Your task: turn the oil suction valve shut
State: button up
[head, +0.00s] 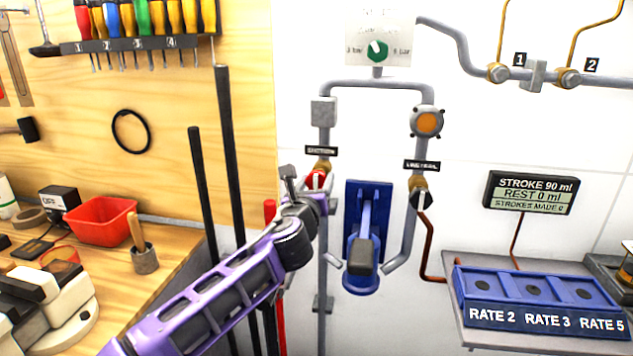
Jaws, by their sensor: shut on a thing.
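The suction valve (323,166) is a brass body on the left grey pipe, under a black label that seems to read SUCTION. Its red handle (316,180) shows just beyond my gripper (309,191). My gripper reaches up from the lower left and is shut on the red handle. The fingers and wrist hide part of the handle, so its exact angle cannot be told.
A second valve (420,188) with a black handle sits on the right pipe. A blue pedal unit (367,240) stands between the pipes. Dark rods (229,150) stand left of my arm. A blue rate tray (540,312) is at lower right.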

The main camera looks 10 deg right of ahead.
jog(key=shift+m, duration=0.3)
jog(key=m, duration=0.3)
jog(key=shift+r, duration=0.1)
jog(key=m, duration=0.6)
jog(key=shift+p, duration=0.4)
jog(key=m, duration=0.4)
jog(key=shift+d, duration=0.1)
jog(key=shift+m, duration=2.1)
jog(key=o, duration=1.4)
jog(key=shift+s, duration=0.1)
